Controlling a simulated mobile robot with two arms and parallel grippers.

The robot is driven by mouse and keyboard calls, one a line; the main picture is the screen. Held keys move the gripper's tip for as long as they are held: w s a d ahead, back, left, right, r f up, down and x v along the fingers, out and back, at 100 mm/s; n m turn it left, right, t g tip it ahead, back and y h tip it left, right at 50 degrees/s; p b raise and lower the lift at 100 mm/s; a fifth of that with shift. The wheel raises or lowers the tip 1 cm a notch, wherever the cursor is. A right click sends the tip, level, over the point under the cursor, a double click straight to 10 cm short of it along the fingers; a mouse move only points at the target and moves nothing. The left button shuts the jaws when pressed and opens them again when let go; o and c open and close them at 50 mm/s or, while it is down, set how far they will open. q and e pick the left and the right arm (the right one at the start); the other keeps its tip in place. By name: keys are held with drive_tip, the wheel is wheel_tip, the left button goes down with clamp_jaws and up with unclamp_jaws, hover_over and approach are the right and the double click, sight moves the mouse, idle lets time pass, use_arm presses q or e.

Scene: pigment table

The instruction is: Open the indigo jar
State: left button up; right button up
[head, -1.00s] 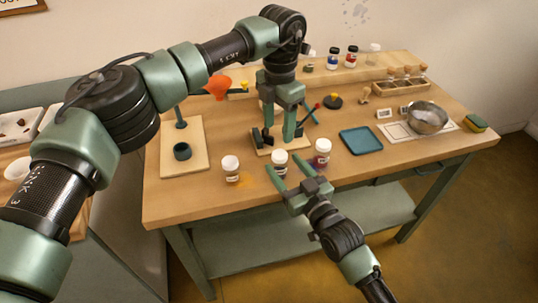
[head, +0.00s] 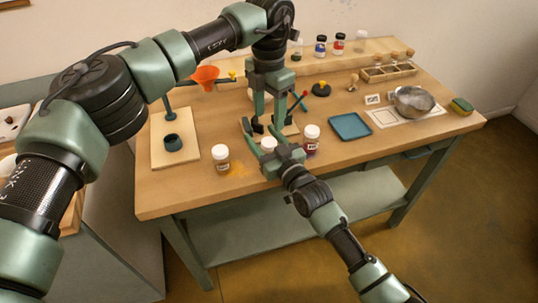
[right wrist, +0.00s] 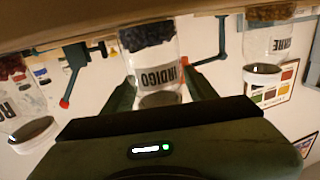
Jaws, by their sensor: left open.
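The indigo jar (right wrist: 158,72), clear with a white label and dark blue pigment, stands on the table at the front, the middle of three white-lidded jars. In the head view the jar (head: 268,144) is partly hidden by my right gripper (head: 270,138). In the right wrist view, which is upside down, the right gripper (right wrist: 160,92) has its fingers on either side of the jar; they look open, and contact is not clear.
A jar with yellow-brown pigment (head: 221,158) stands left of the indigo jar and a jar with dark red pigment (head: 311,139) right of it. A blue tray (head: 350,126) and a metal bowl (head: 414,101) lie further right. A funnel stand (head: 158,150) is at left.

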sight(269, 141)
clamp_jaws()
use_arm(q)
drive_tip(key=shift+c, duration=0.9)
drive_tip(key=m, duration=0.4)
drive_tip(key=shift+f, duration=0.3)
wheel_tip(269, 141, down, 8)
drive_tip(key=shift+r, duration=0.25)
clamp_jaws()
drive_tip(key=shift+r+n, duration=0.1)
drive_tip(key=shift+n, duration=1.4)
